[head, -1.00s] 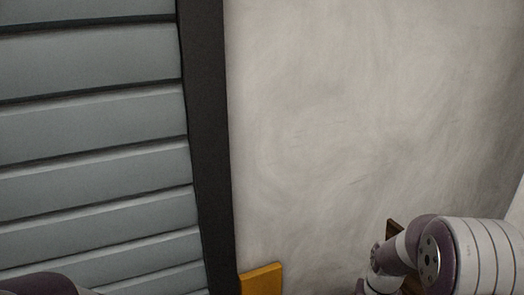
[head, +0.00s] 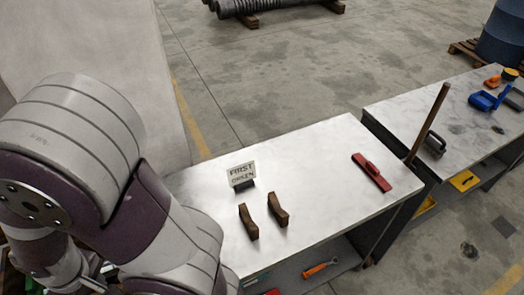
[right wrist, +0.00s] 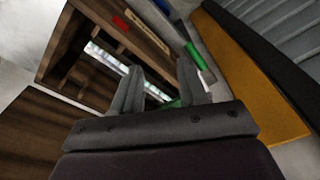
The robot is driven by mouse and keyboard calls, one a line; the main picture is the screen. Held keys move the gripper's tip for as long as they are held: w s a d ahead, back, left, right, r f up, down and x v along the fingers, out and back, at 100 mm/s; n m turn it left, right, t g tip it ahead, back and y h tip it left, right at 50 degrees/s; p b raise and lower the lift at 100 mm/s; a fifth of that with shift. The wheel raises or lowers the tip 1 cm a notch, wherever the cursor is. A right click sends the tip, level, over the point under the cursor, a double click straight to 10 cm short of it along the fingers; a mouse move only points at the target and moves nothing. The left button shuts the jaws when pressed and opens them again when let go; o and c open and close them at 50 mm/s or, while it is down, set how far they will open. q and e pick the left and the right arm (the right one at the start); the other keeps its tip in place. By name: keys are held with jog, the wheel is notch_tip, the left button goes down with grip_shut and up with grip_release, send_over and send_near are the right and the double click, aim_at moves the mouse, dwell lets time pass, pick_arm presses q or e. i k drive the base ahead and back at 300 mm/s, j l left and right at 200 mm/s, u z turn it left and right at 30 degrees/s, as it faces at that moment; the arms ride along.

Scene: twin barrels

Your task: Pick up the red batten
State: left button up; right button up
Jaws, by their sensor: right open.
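My left gripper is not in view.
The workbench (head: 318,150) holds a small sign (head: 241,175) and two brown curved blocks (head: 249,222). A second bench (head: 440,105) with tools stands behind at right. A yellow board (right wrist: 255,85) and a green-handled tool (right wrist: 193,52) are beside my right gripper.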

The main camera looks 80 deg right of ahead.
aim_at(370, 169)
jog(key=z, duration=3.8)
jog(key=i+l+u, duration=0.1)
jog(key=i+l, duration=0.15)
jog(key=i+l+u, duration=0.1)
jog(key=i+l, duration=0.15)
jog(key=i+l+u, duration=0.25)
jog(key=i+l, duration=0.2)
jog(key=l, duration=0.2)
jog(key=i+l+u, duration=0.1)
jog(key=l, duration=0.25)
jog(key=i+l+u, duration=0.1)
jog(key=i+l, duration=0.2)
jog(key=i+l+u, duration=0.15)
jog(key=l, duration=0.25)
jog(key=i+l+u, duration=0.1)
jog(key=l, duration=0.3)
jog(key=i, duration=0.1)
